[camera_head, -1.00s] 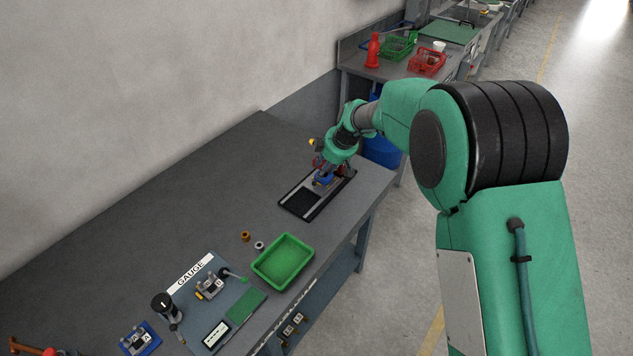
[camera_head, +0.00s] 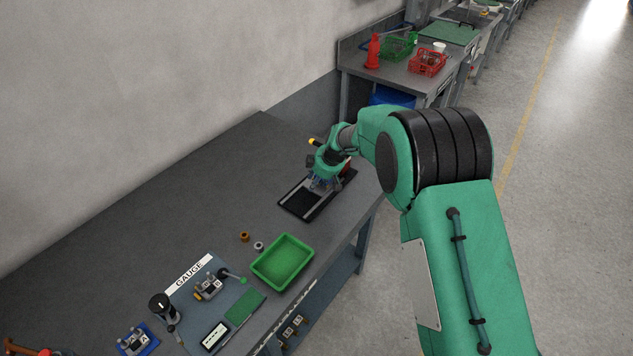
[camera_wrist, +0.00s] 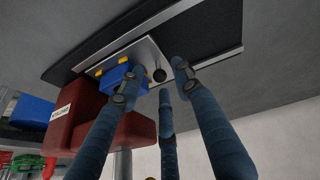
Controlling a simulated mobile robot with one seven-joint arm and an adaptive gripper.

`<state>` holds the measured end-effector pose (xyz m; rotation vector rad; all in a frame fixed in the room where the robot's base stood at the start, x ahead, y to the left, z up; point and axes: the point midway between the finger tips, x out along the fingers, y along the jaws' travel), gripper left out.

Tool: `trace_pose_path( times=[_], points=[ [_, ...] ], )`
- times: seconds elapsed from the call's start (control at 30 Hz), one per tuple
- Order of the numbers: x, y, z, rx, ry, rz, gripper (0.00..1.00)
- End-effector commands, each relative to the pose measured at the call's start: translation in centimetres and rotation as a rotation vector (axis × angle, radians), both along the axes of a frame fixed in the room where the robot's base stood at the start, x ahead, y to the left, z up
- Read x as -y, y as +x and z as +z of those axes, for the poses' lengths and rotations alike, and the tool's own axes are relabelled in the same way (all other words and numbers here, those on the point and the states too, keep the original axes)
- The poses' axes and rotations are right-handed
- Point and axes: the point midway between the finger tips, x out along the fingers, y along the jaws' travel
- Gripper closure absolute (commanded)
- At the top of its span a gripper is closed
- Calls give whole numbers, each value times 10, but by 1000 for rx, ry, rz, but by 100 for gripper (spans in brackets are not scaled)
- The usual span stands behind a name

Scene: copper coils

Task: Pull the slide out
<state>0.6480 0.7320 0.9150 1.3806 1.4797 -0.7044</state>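The slide (camera_wrist: 147,51) is a pale metal plate in a dark channel with light side rails. A blue block (camera_wrist: 118,78) with yellow parts and a dark round knob (camera_wrist: 159,75) are on it. My gripper (camera_wrist: 158,84) has its blue fingers apart, with their tips around the knob in the wrist view. I cannot tell whether any finger touches it. In the head view, the slide's dark base (camera_head: 300,205) lies near the bench's front edge. My gripper (camera_head: 322,184) is low over its far part and hides the slide plate and knob there.
A red housing (camera_wrist: 88,125) with a white label stands beside the blue block. A green tray (camera_head: 283,260), two small rings (camera_head: 244,237) and a gauge board (camera_head: 190,290) are nearer on the bench. The bench behind the slide base is clear.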

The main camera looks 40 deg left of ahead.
Motion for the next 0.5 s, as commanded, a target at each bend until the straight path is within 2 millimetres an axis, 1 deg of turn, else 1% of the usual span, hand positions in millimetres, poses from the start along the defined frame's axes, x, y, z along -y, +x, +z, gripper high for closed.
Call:
trace_pose_path(
  times=[0.23, 0.27, 0.3, 0.37, 0.4, 0.43, 0.5],
  points=[
    [0, 0, 0, 0, 0, 0, 66],
    [0, 0, 0, 0, 0, 0, 70],
    [0, 0, 0, 0, 0, 0, 78],
    [0, 0, 0, 0, 0, 0, 90],
    [0, 0, 0, 0, 0, 0, 98],
    [0, 0, 0, 0, 0, 0, 100],
    [0, 0, 0, 0, 0, 0, 100]
  ],
)
